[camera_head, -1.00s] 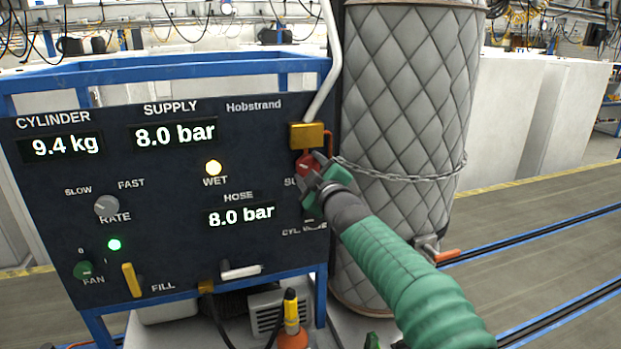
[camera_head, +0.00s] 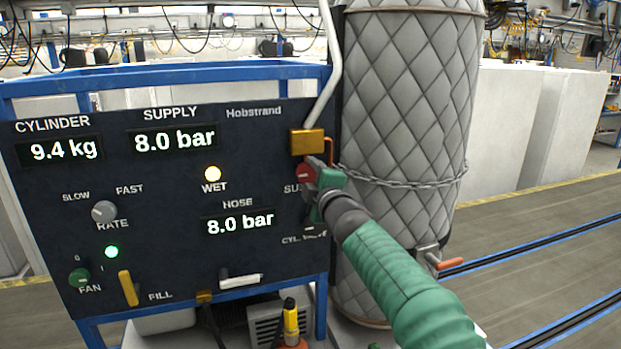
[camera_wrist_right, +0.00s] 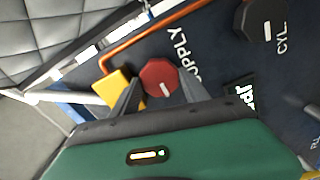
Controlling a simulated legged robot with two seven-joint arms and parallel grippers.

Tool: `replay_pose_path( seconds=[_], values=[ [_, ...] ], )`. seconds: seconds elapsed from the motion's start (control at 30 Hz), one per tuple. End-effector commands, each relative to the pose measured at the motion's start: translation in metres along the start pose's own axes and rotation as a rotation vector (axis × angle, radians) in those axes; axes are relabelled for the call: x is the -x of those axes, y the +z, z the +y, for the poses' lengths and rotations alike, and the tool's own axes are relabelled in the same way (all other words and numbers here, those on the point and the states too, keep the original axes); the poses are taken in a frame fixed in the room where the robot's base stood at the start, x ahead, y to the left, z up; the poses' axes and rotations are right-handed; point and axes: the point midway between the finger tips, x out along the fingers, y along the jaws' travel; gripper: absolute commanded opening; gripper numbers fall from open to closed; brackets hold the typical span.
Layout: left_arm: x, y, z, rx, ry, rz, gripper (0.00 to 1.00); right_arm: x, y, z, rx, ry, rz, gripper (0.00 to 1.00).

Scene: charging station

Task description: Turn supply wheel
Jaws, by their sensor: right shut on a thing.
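The red supply wheel (camera_head: 306,172) sits on the dark panel (camera_head: 120,185) below a brass block (camera_head: 307,142). My right gripper (camera_head: 314,176) is at the wheel and partly hides it and its label. In the right wrist view, the red wheel (camera_wrist_right: 159,78) with a white mark lies between my two grey fingers (camera_wrist_right: 158,96), which are shut on it. The SUPPLY lettering shows beside it. The supply display (camera_head: 174,138) reads 8.0 bar. My left gripper is not in view.
A dark cylinder wheel (camera_wrist_right: 262,20) is near the supply wheel in the wrist view. A quilted tank (camera_head: 405,110) with a chain stands close right of the panel. A yellow lever (camera_head: 128,288) and white handle (camera_head: 240,281) are low on the panel.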

Motion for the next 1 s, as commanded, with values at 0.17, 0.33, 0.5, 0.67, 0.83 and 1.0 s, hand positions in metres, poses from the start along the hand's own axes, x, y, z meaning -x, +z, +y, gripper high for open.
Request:
replay_pose_path(
  seconds=[0.17,0.33,0.5,0.67,0.83,1.0],
  values=[
    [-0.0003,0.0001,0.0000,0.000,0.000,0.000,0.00,-0.0007,0.0011,-0.0051,0.004,-0.009,-0.003,0.12],
    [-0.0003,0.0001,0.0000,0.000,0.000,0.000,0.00,-0.0007,0.0011,-0.0051,0.003,-0.008,-0.003,0.66],
    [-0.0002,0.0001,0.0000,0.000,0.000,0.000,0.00,-0.0001,0.0005,-0.0025,0.002,-0.004,-0.001,0.75],
    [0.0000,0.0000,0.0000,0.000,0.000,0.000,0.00,0.0005,-0.0003,-0.0002,0.002,-0.001,0.000,0.75],
    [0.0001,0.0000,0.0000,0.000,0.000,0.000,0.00,0.0010,-0.0009,0.0016,0.001,0.002,0.002,0.75],
    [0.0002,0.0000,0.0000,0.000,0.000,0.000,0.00,0.0014,-0.0013,0.0029,0.001,0.005,0.003,0.75]
  ],
)
